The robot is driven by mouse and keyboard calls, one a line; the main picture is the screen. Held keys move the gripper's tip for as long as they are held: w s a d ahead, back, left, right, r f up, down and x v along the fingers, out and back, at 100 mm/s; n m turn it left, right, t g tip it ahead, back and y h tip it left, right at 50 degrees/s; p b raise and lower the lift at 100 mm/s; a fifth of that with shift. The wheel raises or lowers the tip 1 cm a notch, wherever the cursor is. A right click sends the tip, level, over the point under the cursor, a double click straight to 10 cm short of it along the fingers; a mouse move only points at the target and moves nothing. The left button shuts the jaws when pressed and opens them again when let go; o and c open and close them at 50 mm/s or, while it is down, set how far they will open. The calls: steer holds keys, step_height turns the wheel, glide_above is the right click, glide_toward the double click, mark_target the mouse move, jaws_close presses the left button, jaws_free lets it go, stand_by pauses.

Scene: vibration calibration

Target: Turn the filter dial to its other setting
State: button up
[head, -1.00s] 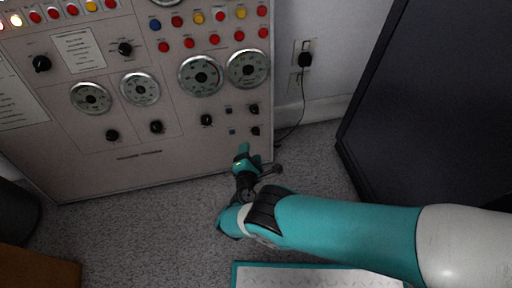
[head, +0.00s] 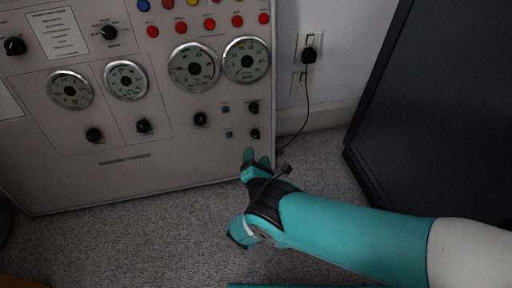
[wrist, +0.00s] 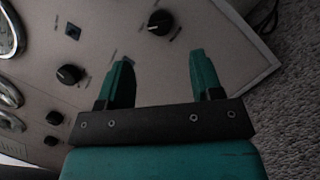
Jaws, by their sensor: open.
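The pale control panel (head: 165,175) carries several black dials; their labels are too small to read, so I cannot tell which is the filter dial. Two dials sit near its lower right corner, an upper dial (head: 254,107) and a lower dial (head: 255,134). The lower one also shows in the wrist view (wrist: 160,22), beyond the fingertips. A middle dial (head: 200,119) appears left of my fingers in the wrist view (wrist: 70,74). My gripper (head: 257,158) is open and empty, just below the lower right dial. Its teal fingers (wrist: 160,70) stand apart and hold no dial.
Round gauges (head: 194,67) and coloured buttons (head: 209,24) sit higher on the panel. A plugged-in black cable (head: 307,95) hangs on the wall to the right. A large dark cabinet (head: 440,110) stands at the right. Grey carpet lies in front.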

mark_target(256, 135)
steer(key=w+b, duration=0.2)
steer(key=b, duration=0.1)
steer(key=w+b, duration=0.2)
steer(key=b, duration=0.2)
steer(key=w+b, duration=0.3)
steer(key=b, duration=0.1)
steer(key=shift+a+f, duration=0.15)
steer(key=shift+a, duration=0.1)
steer(key=shift+w+a+b, duration=0.1)
steer(key=shift+w+b, duration=0.25)
steer(key=shift+w, duration=0.25)
steer(key=c, duration=0.9)
